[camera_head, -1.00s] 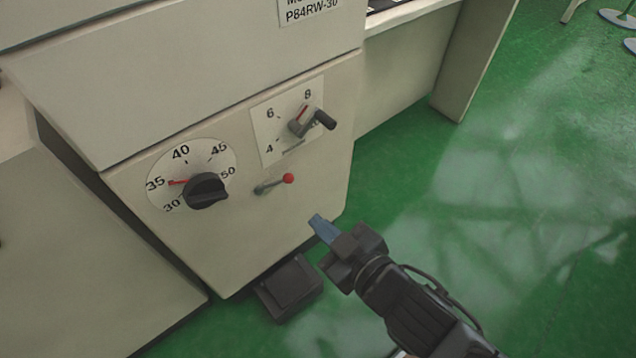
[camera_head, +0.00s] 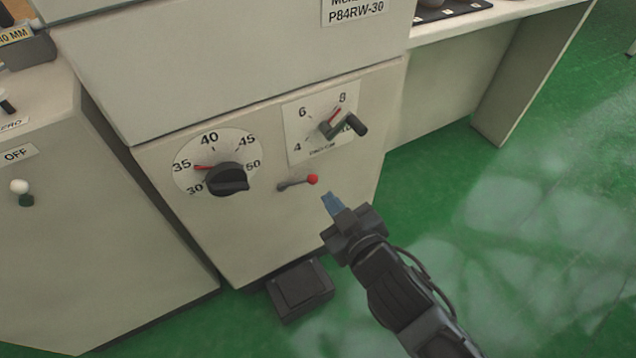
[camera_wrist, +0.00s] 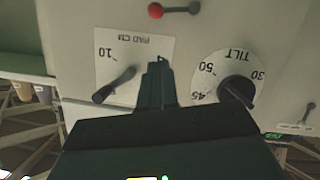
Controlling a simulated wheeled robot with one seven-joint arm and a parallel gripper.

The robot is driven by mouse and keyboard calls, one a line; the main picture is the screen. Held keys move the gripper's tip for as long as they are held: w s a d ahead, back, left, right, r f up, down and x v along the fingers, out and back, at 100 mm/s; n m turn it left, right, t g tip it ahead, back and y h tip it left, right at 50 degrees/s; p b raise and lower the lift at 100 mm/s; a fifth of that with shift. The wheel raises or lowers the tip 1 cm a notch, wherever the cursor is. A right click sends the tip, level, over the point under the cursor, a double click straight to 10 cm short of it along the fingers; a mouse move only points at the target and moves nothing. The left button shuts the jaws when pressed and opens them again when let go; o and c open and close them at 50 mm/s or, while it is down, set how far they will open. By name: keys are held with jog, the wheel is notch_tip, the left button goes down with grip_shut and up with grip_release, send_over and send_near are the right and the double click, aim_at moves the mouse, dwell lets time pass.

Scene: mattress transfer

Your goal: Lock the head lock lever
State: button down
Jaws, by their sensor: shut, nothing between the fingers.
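A small lever (camera_head: 296,183) with a red ball knob (camera_head: 312,180) sticks out of the machine's front panel, lying nearly level with the knob at its right end. No label naming it as the head lock can be read. It also shows at the top of the wrist view (camera_wrist: 178,11), where the panel appears upside down. In the wrist view, my gripper (camera_wrist: 160,72) points up the panel, apart from the lever.
A tilt dial with a black knob (camera_head: 228,180) sits left of the lever. A small crank handle (camera_head: 346,124) sits above right on a numbered plate. A black pedal box (camera_head: 300,289) stands on the green floor below. A white-knobbed lever (camera_head: 20,188) is at far left, near an OFF label.

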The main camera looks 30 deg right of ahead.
aim_at(302, 182)
jog(key=w+d+f, duration=0.1)
jog(key=w+f, duration=0.4)
jog(key=w, duration=0.4)
jog(key=shift+d+f+b, duration=0.25)
jog(key=shift+d+b, duration=0.05)
jog(key=shift+d, duration=0.1)
